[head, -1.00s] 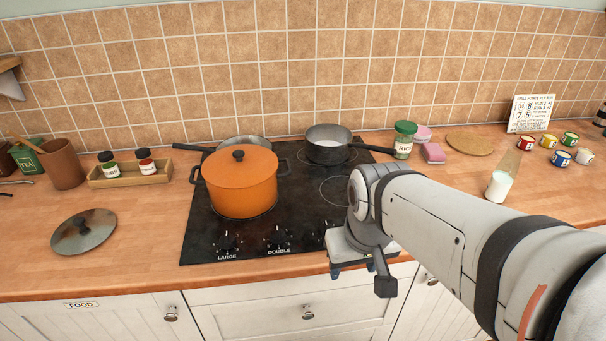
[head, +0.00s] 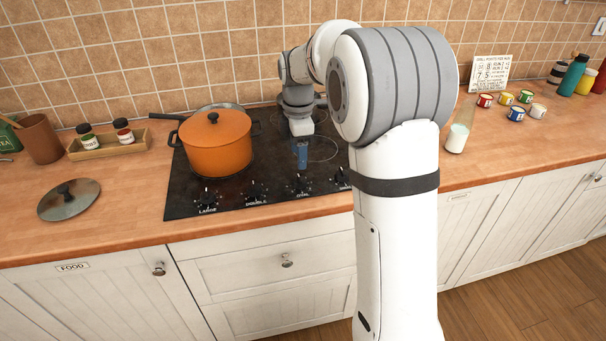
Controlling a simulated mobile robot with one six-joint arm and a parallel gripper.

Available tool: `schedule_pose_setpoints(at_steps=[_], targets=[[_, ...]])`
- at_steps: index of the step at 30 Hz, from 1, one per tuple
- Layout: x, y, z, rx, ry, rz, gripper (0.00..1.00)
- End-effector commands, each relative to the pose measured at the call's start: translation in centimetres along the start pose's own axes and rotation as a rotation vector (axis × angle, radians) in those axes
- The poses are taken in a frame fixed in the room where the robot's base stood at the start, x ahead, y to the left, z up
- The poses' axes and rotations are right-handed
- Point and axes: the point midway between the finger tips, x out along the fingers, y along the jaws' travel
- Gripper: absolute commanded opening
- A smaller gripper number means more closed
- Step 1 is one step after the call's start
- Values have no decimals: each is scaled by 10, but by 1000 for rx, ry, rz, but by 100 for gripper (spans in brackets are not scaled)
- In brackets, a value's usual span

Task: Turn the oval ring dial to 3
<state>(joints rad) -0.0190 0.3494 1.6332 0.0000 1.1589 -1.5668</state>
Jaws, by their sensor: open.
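The oval ring dial (head: 300,186) is a small black knob on the front strip of the black cooktop (head: 238,186), third from the left. The label under it appears to read OVAL; its pointer setting is too small to read. My gripper (head: 302,160) has blue fingers that point down over the cooktop, just behind and above this dial in the picture. It is open, and nothing shows between its fingers. The fingers look apart from the dial, though the exact gap cannot be told.
An orange pot (head: 216,145) stands on the left of the cooktop, close to my gripper. The LARGE dial (head: 207,197) and DOUBLE dial (head: 254,191) are left of the oval one. A lid (head: 69,200) lies on the counter.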

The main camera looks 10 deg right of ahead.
Motion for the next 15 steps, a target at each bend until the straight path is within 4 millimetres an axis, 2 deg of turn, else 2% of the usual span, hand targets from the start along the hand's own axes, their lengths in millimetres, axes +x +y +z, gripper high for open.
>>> schedule_pose_setpoints(at_steps=[9, 15], targets=[[48, -1, 3, 6, 0, -4, 55], [70, -1, 4, 9, 0, -1, 55]])
